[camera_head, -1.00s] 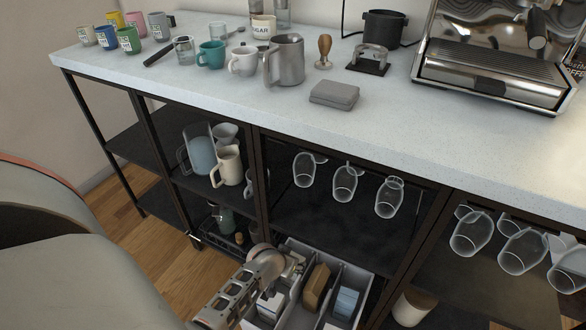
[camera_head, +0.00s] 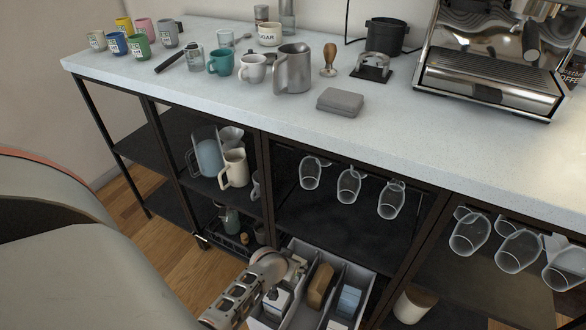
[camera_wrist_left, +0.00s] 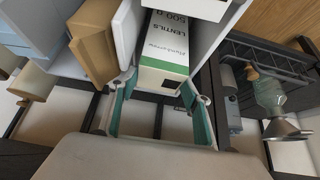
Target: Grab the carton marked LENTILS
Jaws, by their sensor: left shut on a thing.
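The carton marked LENTILS (camera_wrist_left: 166,50) is white with a green band. It lies in the wrist view with its printed face toward the camera. My left gripper (camera_wrist_left: 160,92) has its green-padded fingers on both sides of the carton's near end and is shut on it. The carton is still between the drawer's compartment walls. In the head view my left gripper (camera_head: 277,268) reaches over the left compartment of the open drawer (camera_head: 300,318). No label is readable there, and the gripper partly hides that compartment. My right gripper is not in view.
The drawer's middle compartment holds a brown item (camera_head: 320,285), and the right one holds blue-and-white boxes (camera_head: 347,302). Glasses (camera_head: 349,186) hang above. A wire rack with a bottle (camera_wrist_left: 268,92) stands close beside the drawer. The countertop (camera_head: 290,115) carries mugs and an espresso machine (camera_head: 490,60).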

